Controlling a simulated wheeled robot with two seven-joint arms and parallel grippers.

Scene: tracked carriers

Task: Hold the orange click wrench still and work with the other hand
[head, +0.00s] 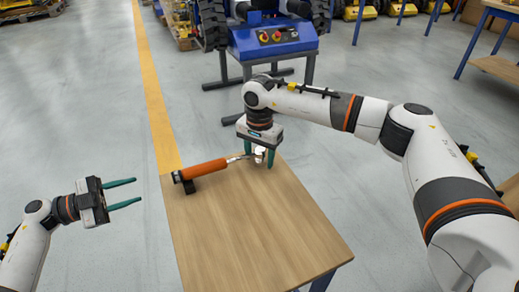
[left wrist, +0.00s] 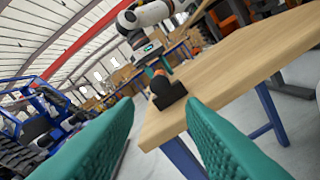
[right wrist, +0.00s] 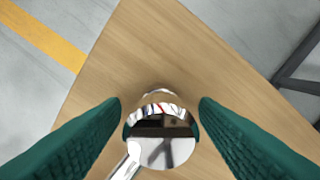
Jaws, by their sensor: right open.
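The orange click wrench (head: 205,169) lies near the far end of the wooden table (head: 260,232), its handle end resting on a black block (head: 189,187). Its shiny metal head (right wrist: 162,135) shows in the right wrist view. My right gripper (head: 258,163) points down over the head, with its open fingers on either side of it; whether they touch it I cannot tell. My left gripper (head: 138,192) is open and empty, off the table's left side. In the left wrist view the handle's end and black block (left wrist: 168,90) appear beyond its fingers.
A blue stand (head: 273,42) with a machine and big tyres stands behind the table. A yellow line (head: 148,75) runs along the grey floor. The near part of the tabletop is bare. Other workbenches stand at the upper right.

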